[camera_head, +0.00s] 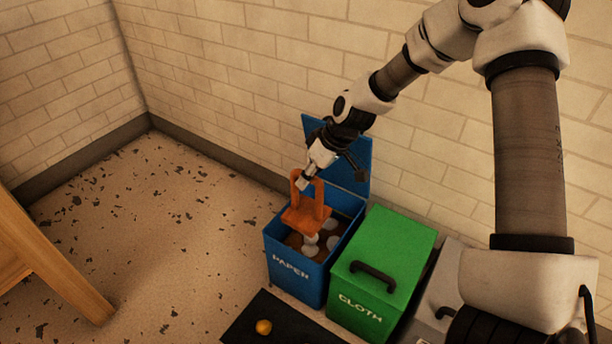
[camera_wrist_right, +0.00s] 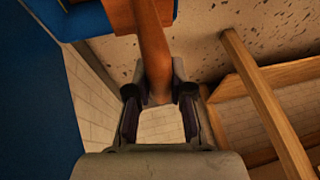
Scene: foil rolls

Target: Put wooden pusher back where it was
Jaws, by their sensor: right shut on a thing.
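The wooden pusher (camera_head: 304,217) is orange-brown, with a flat plate and a looped handle. In the head view it is over the open blue bin marked PAPER (camera_head: 292,281), its plate around the height of the bin's rim. My right gripper (camera_head: 304,182) is shut on the top of its handle. In the right wrist view, the handle (camera_wrist_right: 153,50) runs up between the fingers of the gripper (camera_wrist_right: 158,98). Several pale crumpled pieces (camera_head: 310,249) show in the bin under the pusher; whether the plate touches them I cannot tell. My left gripper is not in view.
The blue bin's lid (camera_head: 352,165) stands open against the wall. A closed green bin marked CLOTH (camera_head: 385,262) is right beside it. A dark mat (camera_head: 290,325) with a small yellow-orange ball (camera_head: 264,327) lies in front. A wooden table (camera_head: 40,262) is at left; the floor between is clear.

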